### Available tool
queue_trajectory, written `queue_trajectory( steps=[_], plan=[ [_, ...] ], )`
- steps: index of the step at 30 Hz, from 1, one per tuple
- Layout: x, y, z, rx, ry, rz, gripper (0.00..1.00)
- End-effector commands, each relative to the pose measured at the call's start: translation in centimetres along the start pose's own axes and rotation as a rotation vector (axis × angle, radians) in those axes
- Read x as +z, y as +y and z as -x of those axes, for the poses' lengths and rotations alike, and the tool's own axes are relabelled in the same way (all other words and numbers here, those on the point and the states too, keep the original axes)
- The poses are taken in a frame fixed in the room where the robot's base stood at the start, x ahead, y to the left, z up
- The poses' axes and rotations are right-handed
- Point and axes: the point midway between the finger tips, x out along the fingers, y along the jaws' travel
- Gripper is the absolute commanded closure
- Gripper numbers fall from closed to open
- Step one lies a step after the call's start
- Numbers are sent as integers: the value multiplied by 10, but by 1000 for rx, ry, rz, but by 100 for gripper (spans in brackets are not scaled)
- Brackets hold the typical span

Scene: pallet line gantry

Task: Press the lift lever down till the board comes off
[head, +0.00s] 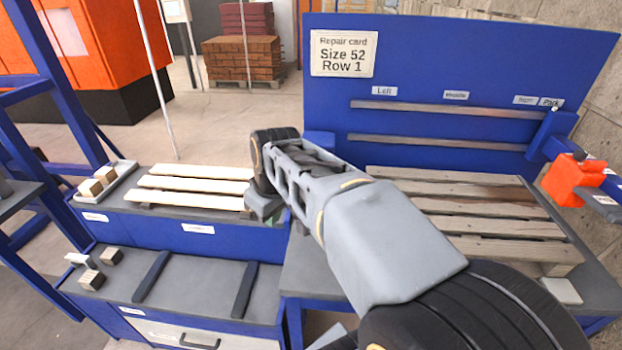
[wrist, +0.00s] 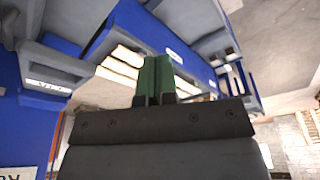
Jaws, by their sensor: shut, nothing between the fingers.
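An orange block (head: 572,180) sits on a blue arm at the right edge of the bench in the head view. A grey bar (head: 606,206), perhaps the lift lever, sticks out from it and is cut by the picture edge. A pallet of worn boards (head: 490,222) lies on the bench to the left of the block, partly hidden by my arm. My gripper (head: 265,208) is far to the left of the block, beside a stack of pale boards (head: 190,184). In the wrist view its green fingers (wrist: 155,78) are together with nothing between them.
A blue back panel (head: 450,60) carries a repair card (head: 343,53) reading Size 52, Row 1, and two boards on rails. A tray of wooden blocks (head: 105,183) stands at the left. A lower grey shelf (head: 190,285) has two dark bars.

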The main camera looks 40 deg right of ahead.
Motion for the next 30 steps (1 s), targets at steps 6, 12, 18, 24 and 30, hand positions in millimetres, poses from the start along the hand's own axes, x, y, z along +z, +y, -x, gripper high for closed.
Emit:
queue_trajectory(
  steps=[6,12,18,24,30],
  plan=[
    [-35,98,56,-101,-21,244,100],
    [-37,163,86,-168,19,442,100],
    [-32,190,99,-193,49,543,100],
    [-31,193,100,-197,54,561,100],
    [-31,192,100,-196,53,559,100]
  ],
)
